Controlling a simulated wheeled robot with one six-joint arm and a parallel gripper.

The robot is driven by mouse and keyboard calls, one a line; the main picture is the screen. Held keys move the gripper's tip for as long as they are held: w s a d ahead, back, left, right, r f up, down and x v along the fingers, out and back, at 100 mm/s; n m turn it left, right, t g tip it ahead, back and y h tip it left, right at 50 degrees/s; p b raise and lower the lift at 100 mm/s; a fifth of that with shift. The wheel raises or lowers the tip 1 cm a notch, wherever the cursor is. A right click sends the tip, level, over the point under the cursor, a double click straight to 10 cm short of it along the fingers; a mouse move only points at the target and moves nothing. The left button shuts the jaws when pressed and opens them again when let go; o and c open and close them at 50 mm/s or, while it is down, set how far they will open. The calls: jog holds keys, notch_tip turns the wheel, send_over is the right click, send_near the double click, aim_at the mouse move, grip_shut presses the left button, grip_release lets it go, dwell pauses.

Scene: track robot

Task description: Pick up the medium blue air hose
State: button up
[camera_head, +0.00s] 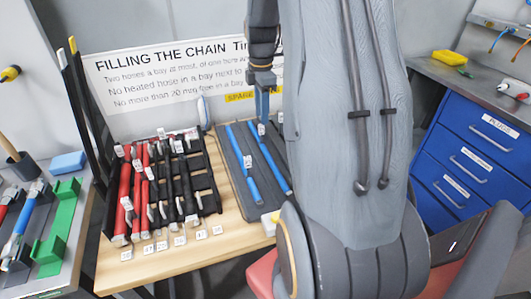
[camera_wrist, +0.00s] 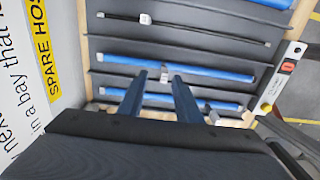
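Blue hoses lie in the grey grooved tray (camera_head: 232,170) on the wooden bench. In the head view, one blue hose (camera_head: 243,162) is on the left and another blue hose (camera_head: 275,165) on the right. The wrist view shows one blue hose (camera_wrist: 200,68) with a white tag, and another blue hose (camera_wrist: 215,103) below it, partly behind my fingers. Which is the medium one, I cannot tell; the labels are too small. My gripper (camera_wrist: 160,77) is open and empty, its fingers apart above these two hoses. In the head view my gripper (camera_head: 262,118) hangs over the tray's far end.
A thin black hose (camera_wrist: 190,26) lies in another groove, and part of another blue hose (camera_wrist: 270,3) shows at the top edge. A black rack (camera_head: 205,183) with red and black hoses stands left of the tray. A sign (camera_head: 150,75) stands behind the bench.

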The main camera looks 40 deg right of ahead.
aim_at(261, 134)
jog(key=f, duration=0.2)
jog(key=f+p, duration=0.1)
jog(key=f, duration=0.1)
jog(key=f+p, duration=0.1)
jog(key=f, duration=0.1)
jog(key=shift+s+a, duration=0.4)
jog(key=shift+f, duration=0.6)
jog(key=shift+c, duration=0.4)
grip_shut()
